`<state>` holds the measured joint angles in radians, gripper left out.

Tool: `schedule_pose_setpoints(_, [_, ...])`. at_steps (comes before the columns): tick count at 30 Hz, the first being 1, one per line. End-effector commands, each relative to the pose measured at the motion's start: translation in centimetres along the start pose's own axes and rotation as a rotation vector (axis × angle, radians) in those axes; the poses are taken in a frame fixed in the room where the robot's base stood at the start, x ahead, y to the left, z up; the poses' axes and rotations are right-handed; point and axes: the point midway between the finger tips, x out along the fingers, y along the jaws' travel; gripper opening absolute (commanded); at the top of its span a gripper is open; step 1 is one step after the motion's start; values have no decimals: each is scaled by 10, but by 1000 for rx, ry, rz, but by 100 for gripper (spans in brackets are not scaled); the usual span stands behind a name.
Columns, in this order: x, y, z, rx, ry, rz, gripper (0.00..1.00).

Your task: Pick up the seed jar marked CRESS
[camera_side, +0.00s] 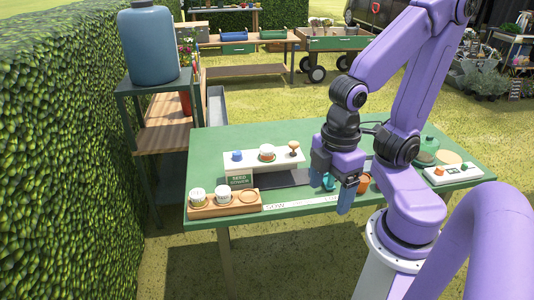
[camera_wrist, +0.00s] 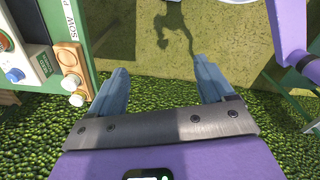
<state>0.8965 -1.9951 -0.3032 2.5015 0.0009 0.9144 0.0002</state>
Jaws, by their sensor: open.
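A wooden tray (camera_side: 225,210) at the front left of the green table holds two small white-labelled jars, a left one (camera_side: 197,197) and a middle one (camera_side: 222,194). Its right round recess (camera_side: 248,196) looks empty. The labels are too small to read, so I cannot tell which is CRESS. My gripper (camera_side: 338,190) hangs at the table's front edge, right of the tray and apart from it. In the wrist view my gripper (camera_wrist: 161,68) is open and empty; the tray (camera_wrist: 66,56) lies at left.
On the shelf are a blue item (camera_side: 237,156) and a wooden knob-like item (camera_side: 294,147). An orange pot (camera_side: 363,183) is beside my gripper. A white box (camera_side: 455,174) and a glass dome (camera_side: 430,143) stand at right.

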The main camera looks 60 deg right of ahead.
Motion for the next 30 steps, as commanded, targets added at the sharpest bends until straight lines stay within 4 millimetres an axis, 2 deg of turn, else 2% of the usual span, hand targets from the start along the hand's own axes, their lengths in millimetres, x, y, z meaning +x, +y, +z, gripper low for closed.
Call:
schedule_pose_setpoints(5, [4,17,-10,-21,-68,42,81])
schedule_pose_setpoints(8, [9,40,-22,-51,-161,94,81])
schedule_pose_setpoints(18, [33,141,-62,-177,-559,247,81])
schedule_pose_setpoints(30, [74,252,-82,-330,-1042,304,81])
